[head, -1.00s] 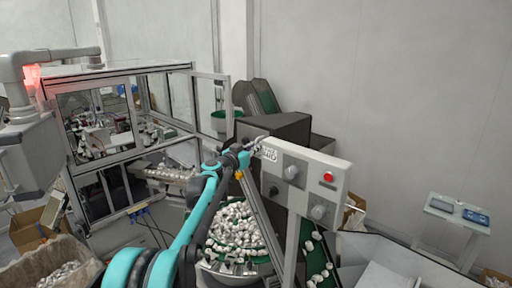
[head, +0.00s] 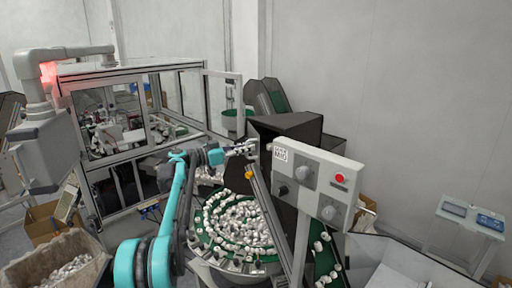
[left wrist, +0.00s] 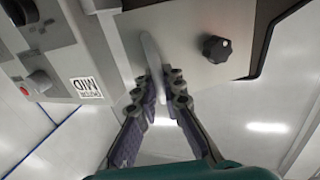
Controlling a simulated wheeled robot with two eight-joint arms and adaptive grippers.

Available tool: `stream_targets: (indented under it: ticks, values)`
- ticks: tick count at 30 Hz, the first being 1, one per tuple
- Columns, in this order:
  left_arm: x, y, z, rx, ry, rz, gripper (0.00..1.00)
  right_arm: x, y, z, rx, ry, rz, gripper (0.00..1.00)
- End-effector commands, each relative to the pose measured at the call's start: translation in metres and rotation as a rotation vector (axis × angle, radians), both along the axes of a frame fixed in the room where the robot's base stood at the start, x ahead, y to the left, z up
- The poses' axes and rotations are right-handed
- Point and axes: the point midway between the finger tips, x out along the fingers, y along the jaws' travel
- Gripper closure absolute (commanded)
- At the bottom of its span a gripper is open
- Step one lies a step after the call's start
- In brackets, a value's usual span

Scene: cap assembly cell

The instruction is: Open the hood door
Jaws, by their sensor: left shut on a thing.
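My left gripper (head: 249,147) is near the upper left corner of the grey control box in the head view. In the left wrist view its two fingers (left wrist: 163,85) are closed on a thin pale grey handle (left wrist: 150,55). The handle stands out from a flat light grey panel (left wrist: 185,40) with a black knob (left wrist: 216,48); this looks like the hood door. In the head view the gripper covers the grip point. My right gripper is not in view.
The control box (head: 317,168) with knobs and a red button stands close to the left gripper; it also shows in the left wrist view (left wrist: 85,45). A round bowl of white caps (head: 240,225) lies below the arm. A dark hopper (head: 290,128) is behind.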

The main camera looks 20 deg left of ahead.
Motion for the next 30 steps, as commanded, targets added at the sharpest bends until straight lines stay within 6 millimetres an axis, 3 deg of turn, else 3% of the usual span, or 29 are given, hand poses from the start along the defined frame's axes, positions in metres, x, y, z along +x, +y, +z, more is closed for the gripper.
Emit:
stream_targets:
  ticks: [12,29,30]
  values:
    - [-0.010,0.030,0.001,-0.001,0.000,0.011,1.00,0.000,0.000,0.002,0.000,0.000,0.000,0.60]
    - [-0.010,0.034,0.001,-0.001,-0.001,0.011,1.00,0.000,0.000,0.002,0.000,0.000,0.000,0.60]
    - [-0.010,0.034,0.001,-0.001,-0.001,0.011,0.82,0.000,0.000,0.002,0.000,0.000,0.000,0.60]
